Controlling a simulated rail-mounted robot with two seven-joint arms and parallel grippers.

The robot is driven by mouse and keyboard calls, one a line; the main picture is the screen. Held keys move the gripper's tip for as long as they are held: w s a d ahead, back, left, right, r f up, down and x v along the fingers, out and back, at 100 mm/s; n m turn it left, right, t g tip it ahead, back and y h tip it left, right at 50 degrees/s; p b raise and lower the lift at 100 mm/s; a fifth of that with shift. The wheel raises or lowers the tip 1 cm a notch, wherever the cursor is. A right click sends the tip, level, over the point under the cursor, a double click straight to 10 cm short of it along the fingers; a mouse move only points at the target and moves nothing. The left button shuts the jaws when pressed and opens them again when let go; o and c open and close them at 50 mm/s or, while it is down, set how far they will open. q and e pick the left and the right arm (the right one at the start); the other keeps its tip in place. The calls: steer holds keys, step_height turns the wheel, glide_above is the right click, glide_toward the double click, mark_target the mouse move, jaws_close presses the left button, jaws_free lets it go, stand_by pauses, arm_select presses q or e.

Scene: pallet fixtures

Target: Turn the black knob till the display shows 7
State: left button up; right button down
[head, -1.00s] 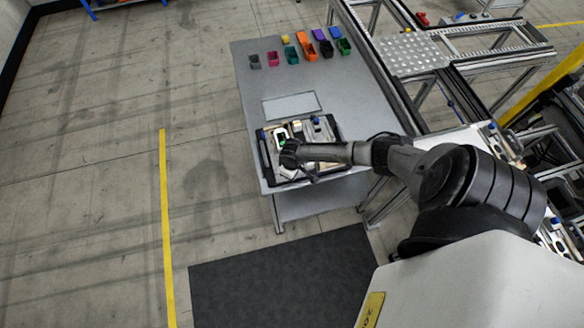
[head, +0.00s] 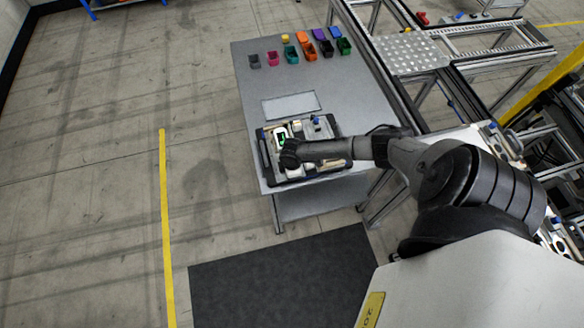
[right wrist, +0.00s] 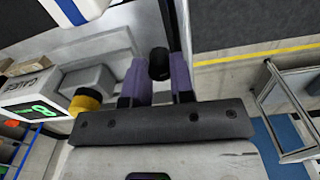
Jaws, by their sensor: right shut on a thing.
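The black knob (right wrist: 158,62) shows in the right wrist view between the two purple fingertips of my right gripper (right wrist: 157,78), which is shut on it. The white display unit (right wrist: 38,104) is at the left of that view, tilted, with a green digit that looks like 8, though the angle makes it uncertain. In the head view the display (head: 282,138) glows green on the fixture board (head: 264,152), and my right gripper (head: 289,158) is right in front of it, hiding the knob. My left gripper is not in view.
The board lies on a grey table (head: 255,100) with a pale plate (head: 291,106) behind it and several coloured bins (head: 308,48) at the far end. A conveyor frame (head: 440,60) stands to the right.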

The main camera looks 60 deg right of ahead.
stand_by(0.6)
steer(key=c, duration=1)
jaws_free()
steer(key=shift+r, duration=0.1)
steer(key=shift+r, duration=0.35)
step_height(320, 180, up, 13)
steer(key=shift+f, duration=0.1)
